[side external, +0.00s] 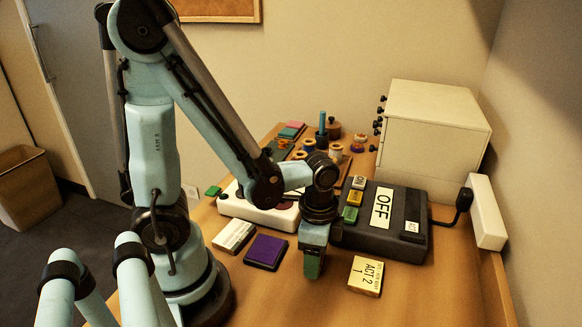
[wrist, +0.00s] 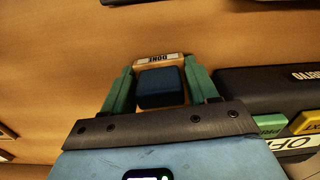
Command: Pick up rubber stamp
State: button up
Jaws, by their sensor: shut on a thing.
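My gripper (side external: 312,266) points down over the wooden table, between the purple pad and the ACT 2 card. In the wrist view its two green fingers are closed on either side of the rubber stamp (wrist: 160,90). The stamp has a dark blue block and a light wooden part labelled DONE (wrist: 158,61). The stamp sits between the fingers. In the side view the fingers hide it, and I cannot tell whether it touches the table.
A purple pad (side external: 266,252) and a white block (side external: 234,237) lie left of my gripper. The ACT 2 card (side external: 365,276) lies right. A black box labelled OFF (side external: 408,226) stands close behind, with a white drawer cabinet (side external: 434,137) beyond. The front table is clear.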

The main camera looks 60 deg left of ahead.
jog(key=shift+r, duration=0.1)
jog(key=shift+r, duration=0.75)
jog(key=r, duration=0.2)
jog(key=d+r, duration=0.1)
jog(key=shift+s, duration=0.3)
jog(key=s+d+r, duration=0.6)
jog(key=d, duration=0.2)
jog(key=shift+d+r, duration=0.15)
jog(key=shift+d, duration=0.1)
